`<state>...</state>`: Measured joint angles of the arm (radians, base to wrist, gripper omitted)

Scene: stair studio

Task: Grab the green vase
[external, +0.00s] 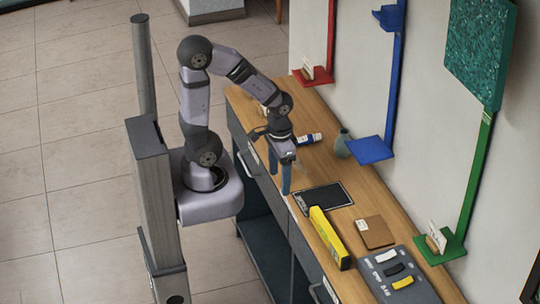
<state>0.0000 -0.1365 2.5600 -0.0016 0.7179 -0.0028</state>
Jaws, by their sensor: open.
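The green vase (343,145) is a small grey-green rounded vessel with a narrow neck. It stands upright on the wooden counter (337,183) near the wall, just left of the blue shelf plate. My gripper (280,186) points down over the counter's front edge, to the left of the vase and nearer the camera. Its two blue fingers are apart, with nothing seen between them. The gripper and the vase are clearly apart.
A blue shelf (371,150) juts out close beside the vase. A white-and-blue tube (309,139) lies between my gripper and the vase. A black tablet (323,198), a yellow box (328,238), a brown pad (375,232) and a grey tray (372,276) occupy the nearer counter.

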